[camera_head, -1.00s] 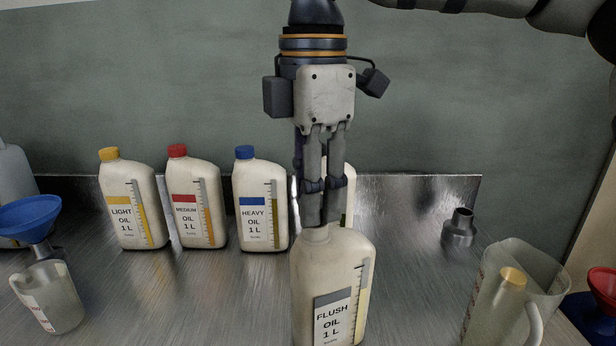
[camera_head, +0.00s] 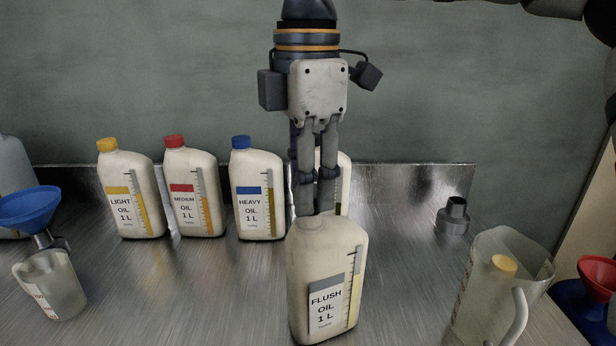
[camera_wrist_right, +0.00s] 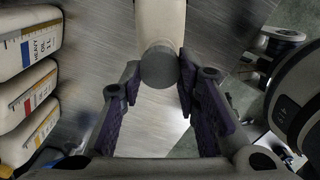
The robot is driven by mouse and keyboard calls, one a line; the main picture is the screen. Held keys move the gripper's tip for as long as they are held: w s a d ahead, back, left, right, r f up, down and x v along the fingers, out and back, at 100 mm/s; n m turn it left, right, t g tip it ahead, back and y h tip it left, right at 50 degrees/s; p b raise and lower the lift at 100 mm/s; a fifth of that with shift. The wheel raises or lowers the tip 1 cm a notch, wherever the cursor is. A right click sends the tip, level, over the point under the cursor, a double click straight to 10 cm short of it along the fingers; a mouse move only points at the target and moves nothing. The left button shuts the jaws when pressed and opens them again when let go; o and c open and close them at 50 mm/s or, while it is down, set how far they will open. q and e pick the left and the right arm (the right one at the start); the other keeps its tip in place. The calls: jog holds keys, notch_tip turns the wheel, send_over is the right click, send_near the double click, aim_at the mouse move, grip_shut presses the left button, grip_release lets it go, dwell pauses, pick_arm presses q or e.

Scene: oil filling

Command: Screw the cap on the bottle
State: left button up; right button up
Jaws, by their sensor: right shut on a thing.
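The flush oil bottle (camera_head: 327,262) is a cream bottle with a grey label, upright on the metal counter in the head view. My right gripper (camera_head: 316,208) points straight down at its neck. In the right wrist view, a round grey cap (camera_wrist_right: 159,68) sits at the end of the bottle's neck, between the two finger pads of the right gripper (camera_wrist_right: 158,88). The gripper is shut on the cap. In the head view the fingers hide the cap, so how far it sits on the thread cannot be told. My left gripper is not in view.
Light (camera_head: 131,190), medium (camera_head: 191,190) and heavy (camera_head: 257,190) oil bottles stand behind left; another is partly hidden behind the gripper. A blue funnel (camera_head: 30,208) and small cup (camera_head: 50,285) are left. A grey spout (camera_head: 455,218), clear jug (camera_head: 500,285) and red funnel (camera_head: 598,276) are right.

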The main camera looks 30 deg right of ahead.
jog(key=shift+f, duration=0.9)
dwell(0.8)
jog(key=o, duration=0.8)
jog(key=shift+c, duration=0.2)
